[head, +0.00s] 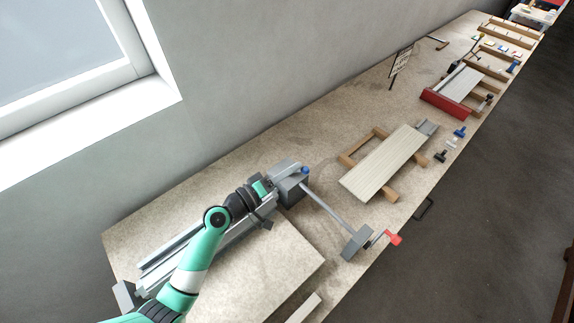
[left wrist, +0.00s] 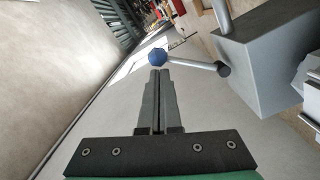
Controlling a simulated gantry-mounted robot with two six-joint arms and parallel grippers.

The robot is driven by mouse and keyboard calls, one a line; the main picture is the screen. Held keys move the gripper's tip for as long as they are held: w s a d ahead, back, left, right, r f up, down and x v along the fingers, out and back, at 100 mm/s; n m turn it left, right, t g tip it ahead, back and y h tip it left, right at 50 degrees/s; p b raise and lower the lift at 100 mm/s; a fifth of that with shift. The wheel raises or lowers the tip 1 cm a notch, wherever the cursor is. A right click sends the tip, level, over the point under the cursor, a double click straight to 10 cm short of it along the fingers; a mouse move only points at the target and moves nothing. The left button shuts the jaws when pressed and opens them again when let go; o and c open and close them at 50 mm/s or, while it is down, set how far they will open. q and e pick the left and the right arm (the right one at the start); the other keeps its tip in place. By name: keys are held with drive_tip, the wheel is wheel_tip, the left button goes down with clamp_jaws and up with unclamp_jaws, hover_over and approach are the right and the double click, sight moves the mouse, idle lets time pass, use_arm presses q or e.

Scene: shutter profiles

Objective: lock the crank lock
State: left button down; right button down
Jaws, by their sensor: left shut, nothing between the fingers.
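The crank lock is a grey box (head: 292,189) on the bench with a short metal crank (left wrist: 193,63) ending in a blue knob (left wrist: 157,57). The knob also shows in the head view (head: 305,169). My left gripper (left wrist: 160,73) is shut and empty, its fingertips pointing at the knob. The tips appear very close to the knob; I cannot tell whether they touch it. In the head view my left arm reaches over the grey rails to the box and partly hides it. My right gripper is in neither view.
A rod runs from the box to a grey block (head: 357,243) with a red handle (head: 393,238) at the bench edge. A slatted panel (head: 385,165) on wooden bars lies beyond. A wall and window (head: 60,60) stand behind the bench (head: 235,157).

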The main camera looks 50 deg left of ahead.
use_arm(q)
drive_tip(key=d+f+m+b, duration=0.4)
drive_tip(key=f+m+b, duration=0.1)
drive_tip(key=m, duration=0.4)
drive_tip(key=shift+d+y+b, duration=0.2)
drive_tip(key=shift+y+b, duration=0.1)
drive_tip(key=shift+b, duration=0.6)
drive_tip(key=shift+s, duration=0.1)
drive_tip(key=r+p, duration=0.1)
drive_tip(key=a+r+p, duration=0.1)
drive_tip(key=r, duration=0.1)
drive_tip(key=s+r+p, duration=0.1)
drive_tip(key=r+p, duration=0.1)
drive_tip(key=shift+a, duration=0.2)
drive_tip(key=b, duration=0.1)
approach(307, 172)
drive_tip(key=s, duration=0.3)
drive_tip(key=shift+s+a+f, duration=0.1)
drive_tip(key=shift+s+f, duration=0.15)
drive_tip(key=shift+f, duration=0.05)
